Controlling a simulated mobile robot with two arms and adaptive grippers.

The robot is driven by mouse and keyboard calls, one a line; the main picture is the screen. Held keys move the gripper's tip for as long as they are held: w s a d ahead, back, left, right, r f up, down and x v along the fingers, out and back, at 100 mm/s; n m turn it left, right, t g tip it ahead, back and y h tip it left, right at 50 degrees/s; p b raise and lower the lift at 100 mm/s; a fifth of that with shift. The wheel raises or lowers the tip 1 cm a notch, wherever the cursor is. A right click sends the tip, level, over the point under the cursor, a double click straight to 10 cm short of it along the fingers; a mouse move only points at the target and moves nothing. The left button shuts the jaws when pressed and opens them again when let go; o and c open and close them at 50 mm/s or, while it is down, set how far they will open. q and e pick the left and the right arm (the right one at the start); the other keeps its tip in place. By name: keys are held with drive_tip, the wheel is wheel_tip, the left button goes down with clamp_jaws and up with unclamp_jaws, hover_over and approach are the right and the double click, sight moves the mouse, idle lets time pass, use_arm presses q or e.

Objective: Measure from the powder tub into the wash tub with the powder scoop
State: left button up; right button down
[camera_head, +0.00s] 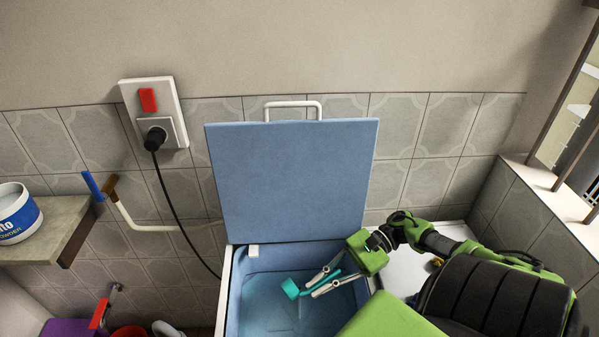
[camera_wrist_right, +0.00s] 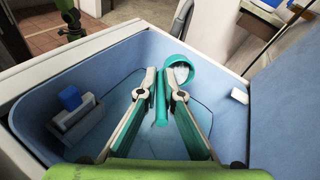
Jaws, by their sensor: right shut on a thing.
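The wash tub (camera_head: 224,290) stands open, with its blue lid (camera_head: 290,180) raised against the wall. Its inside is blue, with a paler floor. My right gripper (camera_head: 312,287) reaches over the tub opening from the right, shut on the handle of the teal powder scoop (camera_head: 290,289). In the right wrist view the scoop's round cup (camera_wrist_right: 190,66) is just beyond the fingertips (camera_wrist_right: 163,76). I cannot tell whether it holds powder or how it is tilted. The white and blue powder tub (camera_head: 14,217) is at the far left, partly cut off. My left gripper is not in view.
The powder tub stands on a wall shelf (camera_head: 55,215). A tap-like pipe (camera_head: 130,215) and a cable (camera_head: 175,215) from the socket (camera_head: 160,130) lie between shelf and wash tub. Red and purple items show below. A barred window is at right.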

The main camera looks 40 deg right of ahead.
drive_tip(key=shift+d+r+y+b, duration=0.2)
drive_tip(key=shift+y+b, duration=0.6)
drive_tip(key=shift+b, duration=0.75)
drive_tip(key=shift+d+r+t+y+b, duration=0.25)
drive_tip(key=shift+r+t+y+b, duration=0.25)
drive_tip(key=shift+r+y+b, duration=0.65)
drive_tip(key=shift+s+d+r+m+t+y, duration=0.15)
drive_tip(key=shift+r+y, duration=0.4)
drive_tip(key=shift+r, duration=0.75)
drive_tip(key=shift+w+r+m+t+y, duration=0.15)
drive_tip(key=shift+r+y, duration=0.4)
drive_tip(key=shift+r, duration=0.75)
drive_tip(key=shift+s+d+r+m+t+y, duration=0.15)
drive_tip(key=shift+r+y, duration=0.4)
drive_tip(key=shift+r, duration=0.75)
drive_tip(key=shift+t+y, duration=0.45)
drive_tip(key=shift+y, duration=0.45)
drive_tip(key=shift+a+r+p, duration=0.1)
drive_tip(key=shift+r+p, duration=0.55)
drive_tip(key=shift+r, duration=1.95)
drive_tip(key=shift+f, duration=0.1)
